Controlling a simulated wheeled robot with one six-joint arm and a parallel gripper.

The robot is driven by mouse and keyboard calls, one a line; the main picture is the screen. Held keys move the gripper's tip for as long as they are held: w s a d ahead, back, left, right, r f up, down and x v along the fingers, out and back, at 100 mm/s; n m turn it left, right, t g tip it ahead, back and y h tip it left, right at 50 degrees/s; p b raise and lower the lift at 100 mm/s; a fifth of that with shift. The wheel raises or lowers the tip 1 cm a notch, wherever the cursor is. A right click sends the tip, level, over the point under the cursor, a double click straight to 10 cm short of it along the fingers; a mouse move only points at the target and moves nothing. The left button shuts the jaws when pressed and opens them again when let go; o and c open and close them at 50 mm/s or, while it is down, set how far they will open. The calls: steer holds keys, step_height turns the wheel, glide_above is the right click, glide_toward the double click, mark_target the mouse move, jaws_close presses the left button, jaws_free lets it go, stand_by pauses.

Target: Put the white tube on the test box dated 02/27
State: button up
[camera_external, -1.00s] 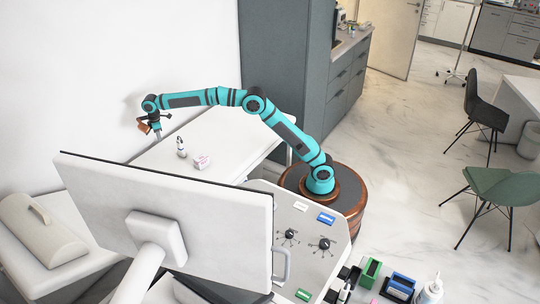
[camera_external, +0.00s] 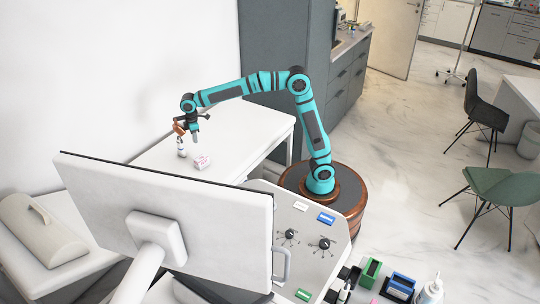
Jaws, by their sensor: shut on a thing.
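My gripper (camera_external: 190,128) is over the white table, shut on a small pale thing (camera_external: 196,138) that hangs below the fingers. It looks like the white tube, but it is too small to be sure. A small white and pink box (camera_external: 202,161) sits on the table, below and slightly right of my gripper, apart from the held thing. Any date on it is too small to read. A small white bottle with a dark top (camera_external: 182,150) stands upright left of the box, just below the gripper in the picture.
The white table (camera_external: 245,130) is clear behind and right of the box. A large monitor (camera_external: 105,205) hides its front part. A tall grey cabinet (camera_external: 285,60) stands behind the arm. A panel with small boxes (camera_external: 325,218) lies in front of my base.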

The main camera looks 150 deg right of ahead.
mark_target(201, 157)
steer(key=shift+s+a+f, duration=0.1)
steer(key=shift+a+f, duration=0.15)
steer(key=shift+f, duration=1.45)
steer(key=shift+s+a+f, duration=0.15)
steer(key=shift+a+f, duration=0.15)
steer(key=shift+f, duration=1.35)
steer(key=shift+s+a+f, duration=0.1)
steer(key=shift+a+f, duration=0.15)
steer(key=shift+f, duration=1.45)
steer(key=shift+f, duration=0.15)
steer(key=o, duration=1)
steer(key=shift+c, duration=0.2)
step_height(201, 157, up, 12)
